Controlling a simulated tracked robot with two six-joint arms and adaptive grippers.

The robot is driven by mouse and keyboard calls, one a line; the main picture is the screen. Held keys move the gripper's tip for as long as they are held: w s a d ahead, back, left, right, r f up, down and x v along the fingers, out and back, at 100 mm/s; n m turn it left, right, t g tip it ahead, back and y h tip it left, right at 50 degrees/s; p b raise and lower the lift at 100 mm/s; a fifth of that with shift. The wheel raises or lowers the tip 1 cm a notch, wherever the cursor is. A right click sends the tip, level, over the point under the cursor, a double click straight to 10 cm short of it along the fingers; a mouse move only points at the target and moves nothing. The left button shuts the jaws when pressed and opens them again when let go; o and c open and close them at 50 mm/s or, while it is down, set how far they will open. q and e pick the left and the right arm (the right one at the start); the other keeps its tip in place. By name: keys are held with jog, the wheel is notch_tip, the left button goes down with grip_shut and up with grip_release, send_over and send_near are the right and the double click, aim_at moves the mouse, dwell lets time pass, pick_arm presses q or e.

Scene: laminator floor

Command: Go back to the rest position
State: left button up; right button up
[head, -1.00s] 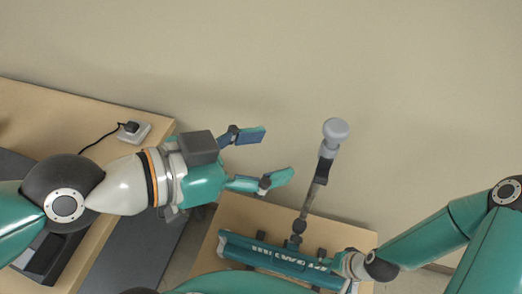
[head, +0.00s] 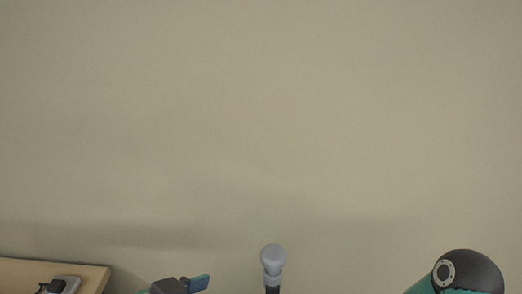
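My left gripper (head: 196,284) shows only at the bottom edge of the head view, with one blue-tipped finger and a dark block in sight. The rest of it is cut off, so its opening cannot be told. My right gripper is out of view; only a dark joint of my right arm shows at the lower right. A lever with a grey rounded knob (head: 273,258) stands upright at the bottom middle, to the right of my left gripper and apart from it. The lower part of the lever is cut off.
A wooden table (head: 35,270) shows its back corner at the lower left. A grey socket block with a black plug (head: 64,284) sits on it. A plain beige wall (head: 260,120) fills most of the view.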

pick_arm(q)
jog(key=w+a+f+n+g+y, duration=0.2)
jog(key=f, duration=1)
jog(key=w+a+f+n+g+y, duration=0.1)
jog(key=w+a+f+n+g, duration=0.15)
jog(key=f, duration=0.85)
jog(key=s+f+n+g, duration=0.1)
jog(key=s+f+n, duration=0.1)
jog(key=s+f, duration=0.3)
jog(key=s+f+n+g, duration=0.2)
jog(key=s+f, duration=0.3)
jog(key=f, duration=0.8)
jog(key=shift+s+f, duration=0.15)
jog(key=shift+g, duration=0.25)
